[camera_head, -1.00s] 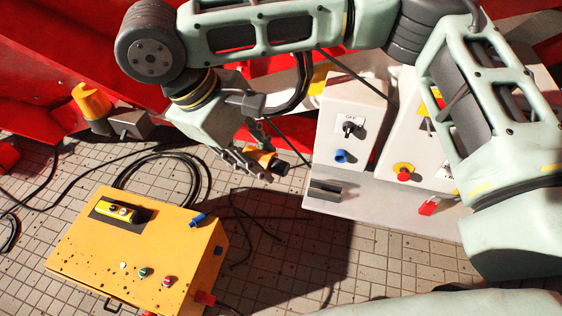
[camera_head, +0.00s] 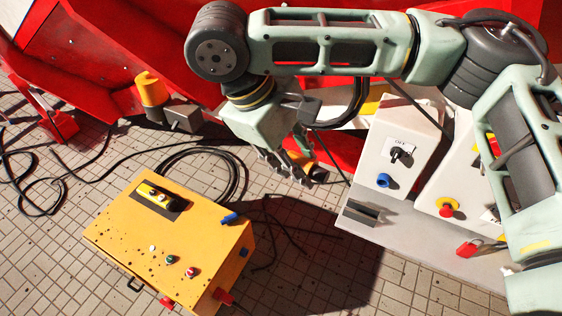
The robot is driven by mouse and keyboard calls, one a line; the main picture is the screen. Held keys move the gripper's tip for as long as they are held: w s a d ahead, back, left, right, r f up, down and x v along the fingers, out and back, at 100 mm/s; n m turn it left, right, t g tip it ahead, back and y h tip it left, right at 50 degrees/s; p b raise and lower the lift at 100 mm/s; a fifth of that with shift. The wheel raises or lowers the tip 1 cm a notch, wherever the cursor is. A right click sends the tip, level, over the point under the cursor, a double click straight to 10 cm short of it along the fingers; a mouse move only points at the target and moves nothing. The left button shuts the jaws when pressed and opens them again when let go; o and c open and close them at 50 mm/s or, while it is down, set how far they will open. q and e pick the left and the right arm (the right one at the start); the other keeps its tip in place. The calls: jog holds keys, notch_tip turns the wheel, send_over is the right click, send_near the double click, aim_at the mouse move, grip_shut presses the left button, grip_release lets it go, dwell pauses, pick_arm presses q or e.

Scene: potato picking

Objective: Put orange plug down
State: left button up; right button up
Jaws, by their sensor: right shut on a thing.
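My right gripper (camera_head: 286,168) hangs from the arm at the top, near the middle of the view, with its fingers pointing down over the tiled floor. It is shut on the orange plug (camera_head: 307,163), which shows only partly behind the fingers, with a dark end to the lower right. The plug appears left of the grey control boxes; its height above the floor cannot be told. My left gripper is not in view.
A yellow box (camera_head: 125,238) with buttons and a blue connector stands at lower left. Grey control boxes (camera_head: 408,135) stand at right on a grey base. Black cables (camera_head: 225,165) coil behind the yellow box. Red machinery (camera_head: 110,50) fills the back. Bare tiles show at front left.

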jog(key=s+d+r+m, duration=0.1)
jog(key=s+d+r+m+g, duration=0.1)
jog(key=r, duration=0.1)
jog(key=s+d+r+m, duration=0.1)
jog(key=d+r+m, duration=0.1)
jog(key=shift+r+g, duration=0.1)
jog(key=shift+g, duration=0.2)
jog(key=w+a+m+g+y, duration=0.1)
jog(key=w+a+m+g, duration=0.1)
jog(key=w+a+m, duration=0.5)
jog(key=f+n+t, duration=0.2)
jog(key=n, duration=0.3)
jog(key=s+d+f+n+t, duration=0.1)
jog(key=f+n+t, duration=0.1)
jog(key=n, duration=0.4)
jog(key=f+n+t, duration=0.1)
jog(key=f+n, duration=0.3)
jog(key=n, duration=0.1)
jog(key=shift+s+d+f+n+t, duration=0.2)
jog(key=shift+s+d+n+t, duration=0.1)
jog(key=shift+s+t, duration=0.1)
jog(key=shift+s+d+f+n+t, duration=0.15)
jog(key=shift+f+n+t, duration=0.2)
jog(key=shift+n, duration=0.4)
jog(key=shift+s+d+f+n+t, duration=0.15)
jog(key=shift+f+n, duration=0.25)
jog(key=shift+n, duration=0.35)
jog(key=shift+w, duration=0.1)
